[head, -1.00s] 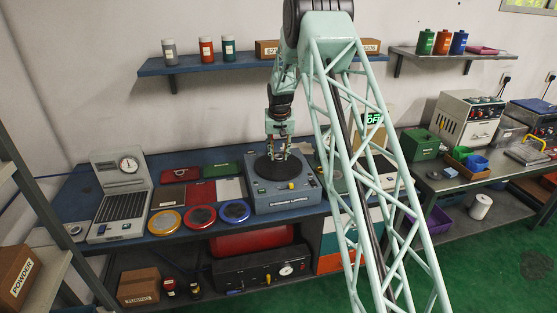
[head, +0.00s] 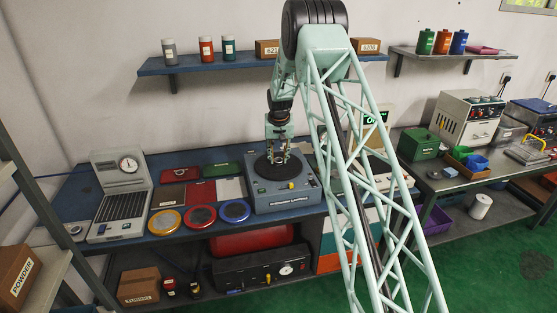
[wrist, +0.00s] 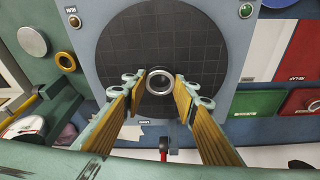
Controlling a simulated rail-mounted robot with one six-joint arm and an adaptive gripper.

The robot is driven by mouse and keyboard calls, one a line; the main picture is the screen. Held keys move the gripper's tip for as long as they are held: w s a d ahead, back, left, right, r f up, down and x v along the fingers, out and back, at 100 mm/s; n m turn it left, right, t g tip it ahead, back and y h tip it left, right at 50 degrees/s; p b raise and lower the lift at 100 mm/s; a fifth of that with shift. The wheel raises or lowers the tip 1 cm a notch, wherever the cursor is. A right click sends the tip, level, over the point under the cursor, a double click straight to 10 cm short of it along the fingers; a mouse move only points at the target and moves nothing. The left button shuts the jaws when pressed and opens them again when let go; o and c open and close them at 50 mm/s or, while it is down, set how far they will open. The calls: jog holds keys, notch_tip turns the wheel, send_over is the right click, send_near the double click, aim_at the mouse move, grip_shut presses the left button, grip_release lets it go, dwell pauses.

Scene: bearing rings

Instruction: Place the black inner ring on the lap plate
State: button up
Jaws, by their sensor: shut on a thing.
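The black inner ring (wrist: 160,81) appears as a small dark ring with a paler grey face in the wrist view. It is between the two fingertips of my gripper (wrist: 158,87), which is shut on it. My gripper (head: 277,158) is over the lap plate (head: 268,173) in the head view. The lap plate (wrist: 135,40) is a large dark disc with a faint grid, set in a blue-grey machine (head: 284,200). The ring overlaps the plate in the wrist view, near its lower middle. I cannot tell whether the ring touches the plate.
Yellow (head: 166,222), red (head: 199,217) and blue (head: 234,211) round trays lie left of the machine. Behind them are red and green flat cases (head: 222,169). A slotted gauge stand (head: 122,205) is further left. A shelf (head: 210,66) hangs above the bench.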

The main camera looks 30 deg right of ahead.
jog(key=shift+f, duration=0.3)
jog(key=shift+f, duration=0.2)
jog(key=o, duration=0.9)
jog(key=shift+r, duration=0.15)
jog(key=shift+v, duration=6.05)
